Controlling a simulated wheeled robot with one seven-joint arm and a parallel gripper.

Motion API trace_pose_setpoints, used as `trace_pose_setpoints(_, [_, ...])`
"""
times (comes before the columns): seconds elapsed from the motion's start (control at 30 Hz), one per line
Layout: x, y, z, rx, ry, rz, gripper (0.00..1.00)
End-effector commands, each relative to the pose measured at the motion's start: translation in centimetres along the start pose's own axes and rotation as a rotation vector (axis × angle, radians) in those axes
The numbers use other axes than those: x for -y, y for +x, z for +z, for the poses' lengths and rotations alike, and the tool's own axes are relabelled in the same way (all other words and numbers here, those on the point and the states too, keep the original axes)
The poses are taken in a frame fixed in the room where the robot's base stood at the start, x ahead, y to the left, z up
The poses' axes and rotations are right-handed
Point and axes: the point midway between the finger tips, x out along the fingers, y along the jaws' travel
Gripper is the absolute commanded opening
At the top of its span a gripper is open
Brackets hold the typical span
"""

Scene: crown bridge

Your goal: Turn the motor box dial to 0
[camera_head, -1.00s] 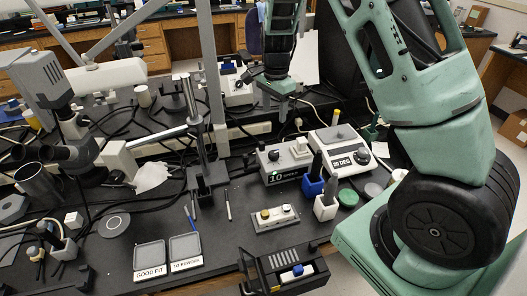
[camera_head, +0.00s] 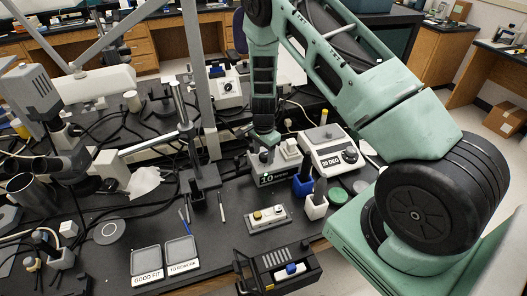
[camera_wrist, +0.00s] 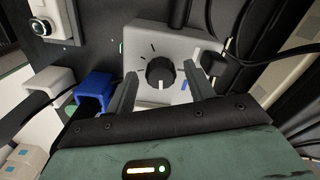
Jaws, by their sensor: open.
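The motor box (camera_head: 283,172) is a grey box on the black bench, with a front display that reads "10". Its black dial (camera_wrist: 160,72) faces the wrist camera, with tick marks around it and a white pointer line toward the bottom of the picture. My gripper (camera_head: 265,151) is over the left part of the box and hides the dial in the head view. In the wrist view my gripper (camera_wrist: 161,77) is open, with one finger on each side of the dial. Gaps show between the fingers and the dial; whether their tips are level with it is unclear.
A white device reading "28 DEG" (camera_head: 325,160) stands right of the box. Blue (camera_head: 303,185) and white (camera_head: 316,207) holders stand in front of it. A small plate with knobs (camera_head: 268,218) lies nearer. A stand (camera_head: 200,178) is to the left.

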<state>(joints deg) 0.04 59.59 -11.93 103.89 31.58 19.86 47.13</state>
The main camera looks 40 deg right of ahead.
Motion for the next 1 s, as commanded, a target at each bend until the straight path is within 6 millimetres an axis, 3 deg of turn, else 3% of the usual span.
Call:
trace_pose_setpoints(0.3, [0.04,0.23,0.02,0.0,-0.001,-0.001,0.54])
trace_pose_setpoints(0.47, [0.04,0.21,0.03,0.0,-0.001,-0.001,0.09])
trace_pose_setpoints(1.0, [0.04,0.37,0.05,0.001,-0.128,-0.002,0.09])
